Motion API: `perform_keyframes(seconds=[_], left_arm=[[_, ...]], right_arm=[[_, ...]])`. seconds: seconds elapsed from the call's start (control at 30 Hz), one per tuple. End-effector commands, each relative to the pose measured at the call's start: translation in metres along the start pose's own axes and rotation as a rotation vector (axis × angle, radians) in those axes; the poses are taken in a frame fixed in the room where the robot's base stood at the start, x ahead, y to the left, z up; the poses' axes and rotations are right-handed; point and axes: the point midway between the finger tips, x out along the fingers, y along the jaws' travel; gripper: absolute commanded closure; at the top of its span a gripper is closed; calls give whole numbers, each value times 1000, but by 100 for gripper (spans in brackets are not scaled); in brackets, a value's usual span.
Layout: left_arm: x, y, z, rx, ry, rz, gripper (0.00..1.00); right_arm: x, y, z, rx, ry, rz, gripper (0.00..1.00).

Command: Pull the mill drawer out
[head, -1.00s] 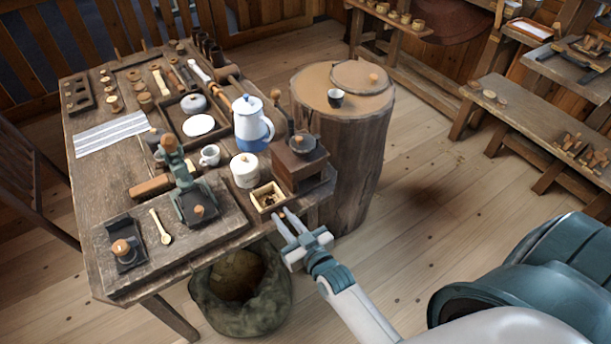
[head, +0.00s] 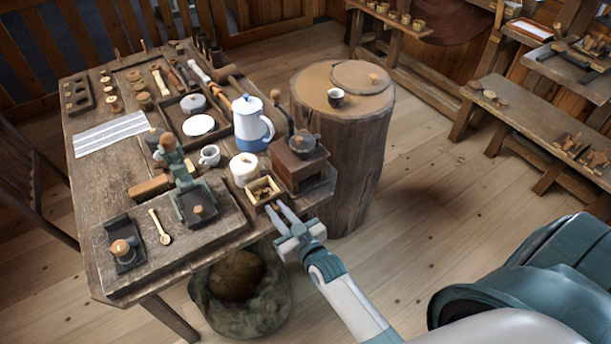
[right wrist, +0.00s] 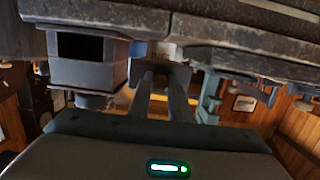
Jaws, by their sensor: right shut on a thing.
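The mill (head: 298,168) is a dark wooden box with a round metal top and a crank, near the table's right front corner. Its drawer (head: 263,190) is a small pale open box with dark bits inside. It is outside the mill, just left of it. My right gripper (head: 274,208) is shut on the drawer's front knob, which the fingers mostly hide. In the right wrist view, which is upside down, the drawer front (right wrist: 172,73) is between the fingertips (right wrist: 165,80). The mill (right wrist: 90,72) shows a dark, empty slot beside it. I cannot tell whether the drawer touches the tabletop. My left gripper is out of view.
A raised board (head: 190,235) with a green metal tool lies to the left. A sack (head: 240,290) is below the table edge. A stump (head: 345,150) stands right.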

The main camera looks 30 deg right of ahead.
Motion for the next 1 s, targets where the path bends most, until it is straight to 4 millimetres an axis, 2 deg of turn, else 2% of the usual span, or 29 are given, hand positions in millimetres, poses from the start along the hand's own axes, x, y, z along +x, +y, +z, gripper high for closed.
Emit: perform_keyframes(seconds=[0.37,1.0], left_arm=[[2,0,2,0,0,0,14],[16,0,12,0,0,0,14]], right_arm=[[0,0,4,0,0,0,100],[4,0,30,-1,1,0,100]])
